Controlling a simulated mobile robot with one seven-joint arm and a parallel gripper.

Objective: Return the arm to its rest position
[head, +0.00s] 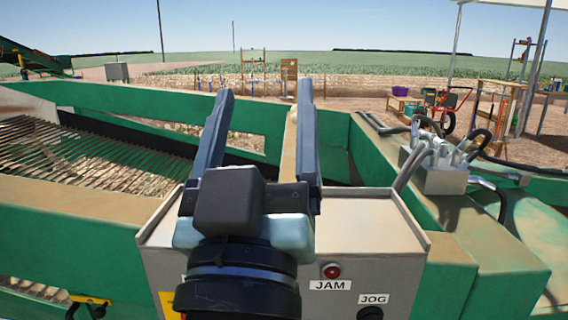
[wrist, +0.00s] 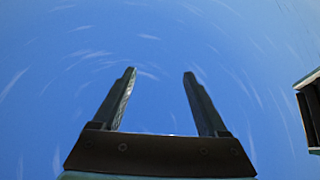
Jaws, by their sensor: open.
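My gripper (head: 265,92) shows in the middle of the head view, with its two long fingers pointing up and apart. It is open, and nothing shows between the fingers. It stands in front of a grey control box (head: 370,240) with a red JAM light (head: 331,271) and a dark JOG knob (head: 370,313), and hides part of the box. In the wrist view my gripper (wrist: 160,75) is also open and empty, with only blue sky behind the fingers.
The green machine frame (head: 480,262) surrounds the box. A bar conveyor (head: 70,160) lies at left, and a hydraulic valve block with hoses (head: 438,175) at right. A yellow-handled item (head: 90,300) hangs at lower left. A dark-edged object (wrist: 312,105) shows at the wrist view's right edge.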

